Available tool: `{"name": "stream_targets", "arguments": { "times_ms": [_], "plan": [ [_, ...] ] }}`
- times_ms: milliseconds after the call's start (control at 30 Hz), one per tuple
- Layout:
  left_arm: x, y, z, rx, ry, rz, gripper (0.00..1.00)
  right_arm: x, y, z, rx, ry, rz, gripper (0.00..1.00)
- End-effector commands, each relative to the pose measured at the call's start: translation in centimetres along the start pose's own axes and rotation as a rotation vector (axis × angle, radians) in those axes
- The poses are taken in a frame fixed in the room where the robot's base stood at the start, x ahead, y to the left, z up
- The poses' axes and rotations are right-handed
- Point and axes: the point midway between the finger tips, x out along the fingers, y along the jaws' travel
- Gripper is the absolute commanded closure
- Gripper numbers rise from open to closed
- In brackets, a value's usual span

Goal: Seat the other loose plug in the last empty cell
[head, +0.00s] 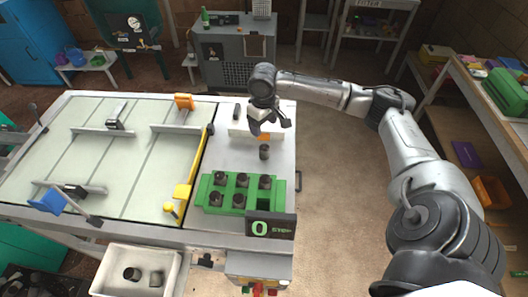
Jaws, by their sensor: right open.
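A green block with cells (280,190) sits at the front of the grey table panel. Dark round plugs (241,180) fill several of its cells. The front right cell (263,204) looks dark and empty. A loose dark plug (264,153) stands upright on the panel behind the block. My right gripper (268,128) is open, pointing down behind and above that loose plug, apart from it. An orange patch (264,137) shows just below the gripper. My left gripper is not in view.
A white bin (103,277) at the front left holds dark plugs. A yellow bar (196,165) borders the panel on the left. A white block (238,130) and a small dark object (237,111) lie farther back.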

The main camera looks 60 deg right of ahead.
Motion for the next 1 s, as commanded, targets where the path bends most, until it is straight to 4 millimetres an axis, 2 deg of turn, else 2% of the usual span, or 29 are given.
{"name": "stream_targets", "arguments": {
  "times_ms": [100,300,767,1000],
  "plan": [
    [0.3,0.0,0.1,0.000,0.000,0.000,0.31,2.4,0.0,0.1,-0.001,-0.004,0.000,0.30],
    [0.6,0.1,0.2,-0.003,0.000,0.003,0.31,5.3,0.0,0.1,-0.001,-0.001,0.000,0.30],
    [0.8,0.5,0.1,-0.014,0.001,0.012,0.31,7.8,-0.1,0.1,-0.004,-0.002,0.001,0.30],
    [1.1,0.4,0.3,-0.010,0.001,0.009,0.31,10.8,0.0,0.2,-0.003,-0.001,0.001,0.30]
  ]
}}
